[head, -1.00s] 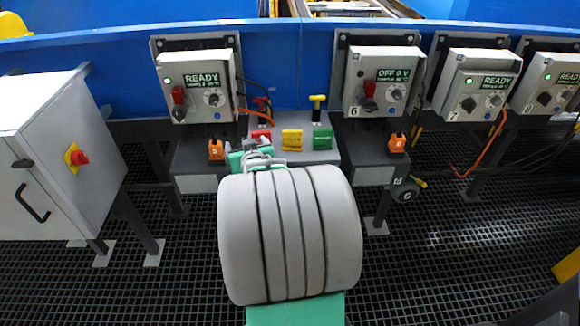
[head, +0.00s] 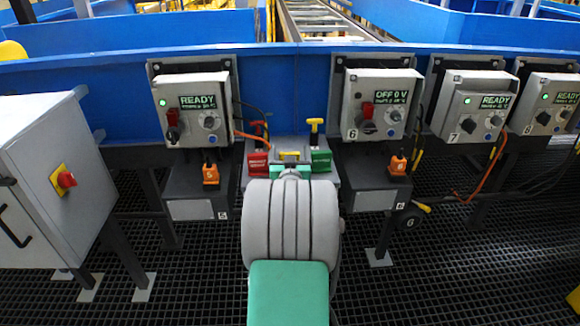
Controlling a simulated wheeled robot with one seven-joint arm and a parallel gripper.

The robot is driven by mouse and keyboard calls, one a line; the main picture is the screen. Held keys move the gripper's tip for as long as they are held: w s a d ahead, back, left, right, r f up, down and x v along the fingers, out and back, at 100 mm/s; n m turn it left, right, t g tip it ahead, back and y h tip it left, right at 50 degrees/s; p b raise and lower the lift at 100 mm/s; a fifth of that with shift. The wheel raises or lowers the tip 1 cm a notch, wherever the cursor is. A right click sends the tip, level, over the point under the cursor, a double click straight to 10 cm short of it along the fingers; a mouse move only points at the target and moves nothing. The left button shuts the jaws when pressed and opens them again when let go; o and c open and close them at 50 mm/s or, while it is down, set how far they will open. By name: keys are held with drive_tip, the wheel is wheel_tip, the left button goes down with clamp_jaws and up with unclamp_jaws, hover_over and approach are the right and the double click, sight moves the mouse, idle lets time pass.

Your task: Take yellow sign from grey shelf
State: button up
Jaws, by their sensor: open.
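My gripper (head: 290,173) is directly in front of the yellow sign and mostly hidden behind my own grey arm link. It is open. I cannot tell whether its fingers are around the sign or just short of it.
A yellow T-handle (head: 315,124) rises behind the green sign. A grey cabinet (head: 35,180) stands at far left.

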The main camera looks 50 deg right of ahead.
drive_tip(key=shift+c, duration=0.4)
drive_tip(key=c, duration=1.5)
